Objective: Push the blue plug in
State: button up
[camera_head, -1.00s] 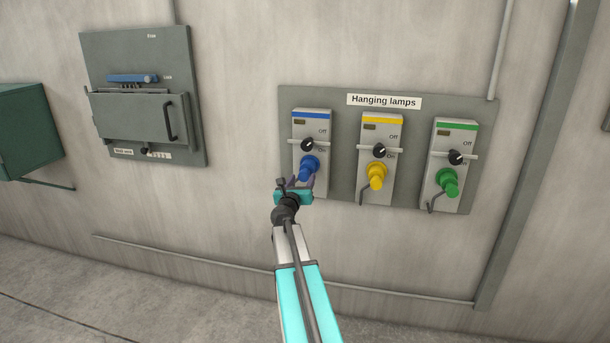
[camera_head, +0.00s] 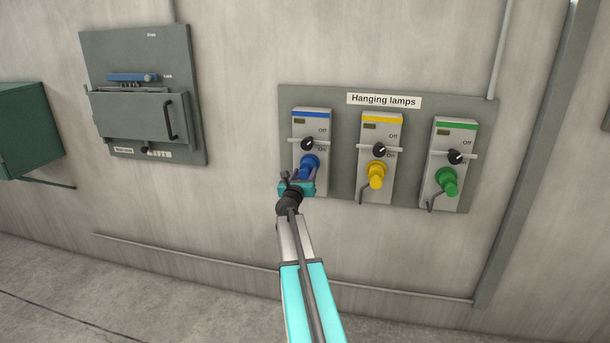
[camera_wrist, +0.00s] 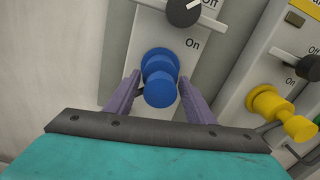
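The blue plug (camera_head: 309,164) sits at the socket of the left grey switch box (camera_head: 312,126), below its black knob. In the wrist view the blue plug (camera_wrist: 160,80) points toward the camera, between the two purple fingers of my gripper (camera_wrist: 158,98). The fingers stand apart, one on each side of the plug, with small gaps visible beside it. In the head view my gripper (camera_head: 302,176) is at the plug from below and hides its lower part. How deep the plug sits is hard to tell.
A yellow plug (camera_head: 377,175) and a green plug (camera_head: 447,182) are on the neighbouring boxes to the right, on the same grey panel labelled "Hanging lamps". A grey fuse box (camera_head: 140,117) hangs at the left. Bare wall lies between.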

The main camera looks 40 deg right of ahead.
aim_at(307, 168)
grip_shut()
jog(key=shift+b+x, duration=0.3)
jog(key=shift+x, duration=2.05)
jog(key=shift+r, duration=0.1)
